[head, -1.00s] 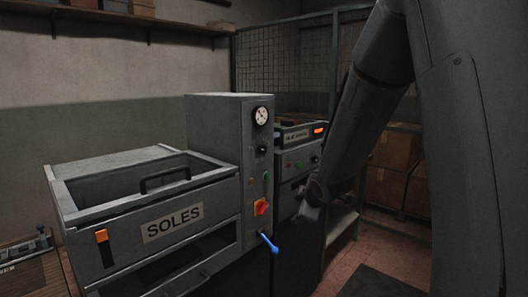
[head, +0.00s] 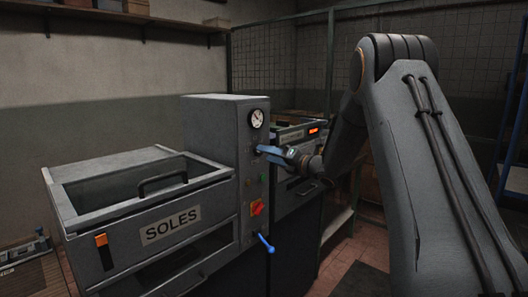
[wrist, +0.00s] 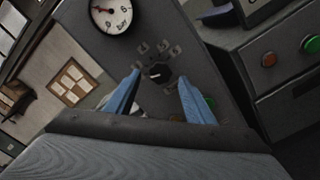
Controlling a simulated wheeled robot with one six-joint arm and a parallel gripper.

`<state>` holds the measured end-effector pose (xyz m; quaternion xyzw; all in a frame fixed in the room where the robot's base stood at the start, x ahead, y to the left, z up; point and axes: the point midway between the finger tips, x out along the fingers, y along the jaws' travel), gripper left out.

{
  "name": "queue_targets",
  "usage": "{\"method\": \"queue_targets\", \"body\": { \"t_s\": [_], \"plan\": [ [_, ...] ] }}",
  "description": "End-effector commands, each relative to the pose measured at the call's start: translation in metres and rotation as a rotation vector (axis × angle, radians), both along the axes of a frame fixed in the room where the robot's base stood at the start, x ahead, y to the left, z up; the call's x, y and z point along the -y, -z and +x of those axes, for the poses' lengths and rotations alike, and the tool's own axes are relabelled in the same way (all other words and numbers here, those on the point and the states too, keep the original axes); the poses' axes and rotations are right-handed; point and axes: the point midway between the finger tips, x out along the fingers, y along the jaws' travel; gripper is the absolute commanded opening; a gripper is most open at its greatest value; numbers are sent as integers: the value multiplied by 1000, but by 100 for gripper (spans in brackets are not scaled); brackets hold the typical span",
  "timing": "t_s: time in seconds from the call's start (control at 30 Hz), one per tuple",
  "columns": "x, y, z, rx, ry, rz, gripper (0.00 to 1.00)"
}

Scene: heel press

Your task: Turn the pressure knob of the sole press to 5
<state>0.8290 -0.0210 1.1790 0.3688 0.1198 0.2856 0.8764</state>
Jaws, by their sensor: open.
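The sole press (head: 140,190), a grey machine marked SOLES, stands at the left in the head view. Its black pressure knob (wrist: 158,72) shows in the wrist view on the control panel, below the round gauge (wrist: 112,14). Small number plates ring the knob; I cannot read them surely. A white mark on the knob points to the left. My gripper (head: 262,150) is at the panel below the gauge and hides the knob in the head view. In the wrist view its blue fingers (wrist: 158,90) are open, one on each side of the knob, with gaps showing.
Below on the same panel are a red switch (head: 257,207) and a lever with a blue handle (head: 266,243). A second machine (head: 295,165) with a lit orange display stands just right of the press. A shelf (head: 110,15) runs along the back wall.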

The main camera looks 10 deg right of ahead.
Motion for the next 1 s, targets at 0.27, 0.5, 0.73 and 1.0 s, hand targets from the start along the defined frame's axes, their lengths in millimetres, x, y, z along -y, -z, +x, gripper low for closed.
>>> {"method": "queue_targets", "body": {
  "t_s": [0.27,0.5,0.73,1.0],
  "plan": [
    [-16,0,21,-2,0,1,49],
    [-17,0,23,-2,1,1,49],
    [-16,0,23,-2,1,1,18],
    [-16,0,22,-9,1,11,8]
  ]
}}
